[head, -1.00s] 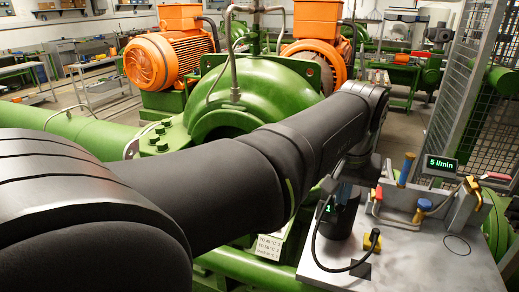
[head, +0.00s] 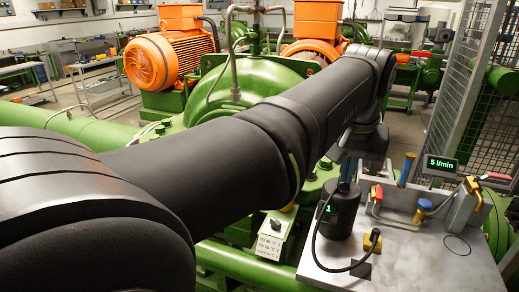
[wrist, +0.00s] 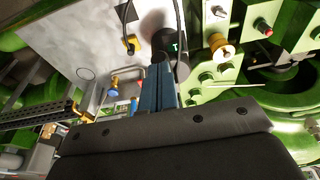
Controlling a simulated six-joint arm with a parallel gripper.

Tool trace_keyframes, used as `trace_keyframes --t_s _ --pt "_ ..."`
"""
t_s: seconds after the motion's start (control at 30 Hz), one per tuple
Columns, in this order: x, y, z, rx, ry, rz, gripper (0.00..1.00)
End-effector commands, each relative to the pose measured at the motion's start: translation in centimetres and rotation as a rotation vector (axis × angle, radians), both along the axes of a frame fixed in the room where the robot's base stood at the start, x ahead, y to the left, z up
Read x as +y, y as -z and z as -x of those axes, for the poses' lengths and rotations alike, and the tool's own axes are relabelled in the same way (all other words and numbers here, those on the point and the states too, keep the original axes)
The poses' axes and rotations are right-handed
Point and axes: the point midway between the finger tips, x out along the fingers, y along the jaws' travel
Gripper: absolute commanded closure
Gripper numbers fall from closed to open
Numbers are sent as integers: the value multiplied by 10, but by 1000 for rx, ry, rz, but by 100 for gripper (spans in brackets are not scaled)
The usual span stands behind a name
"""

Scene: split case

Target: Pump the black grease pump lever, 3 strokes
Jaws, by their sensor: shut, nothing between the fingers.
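The black grease pump (head: 338,217) is an upright cylinder on the grey metal table (head: 415,255), with a small green "1" on its side. It also shows beyond the fingertips in the wrist view (wrist: 168,42). A black hose runs from it. My gripper (head: 346,179) is shut and empty at the top of the pump; its blue-grey fingers also show in the wrist view (wrist: 158,74). I cannot tell whether the fingertips touch the pump. The lever cannot be made out; the gripper may hide it.
A yellow-based black fitting (head: 373,240) stands at the hose's end. Red-handled (head: 377,195) and blue-handled (head: 423,206) fittings stand at the table's back, near a display (head: 442,165) reading 5 l/min. Green machinery (head: 285,80) lies behind my arm. The table's front right is clear.

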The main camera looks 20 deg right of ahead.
Motion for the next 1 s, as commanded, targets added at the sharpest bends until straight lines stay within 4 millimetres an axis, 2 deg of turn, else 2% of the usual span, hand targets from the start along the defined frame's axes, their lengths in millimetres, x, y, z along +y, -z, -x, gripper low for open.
trace_keyframes --t_s 0.27,1.0 --pt "0 2 0 0 0 0 100" --pt "2 36 2 0 0 0 100"
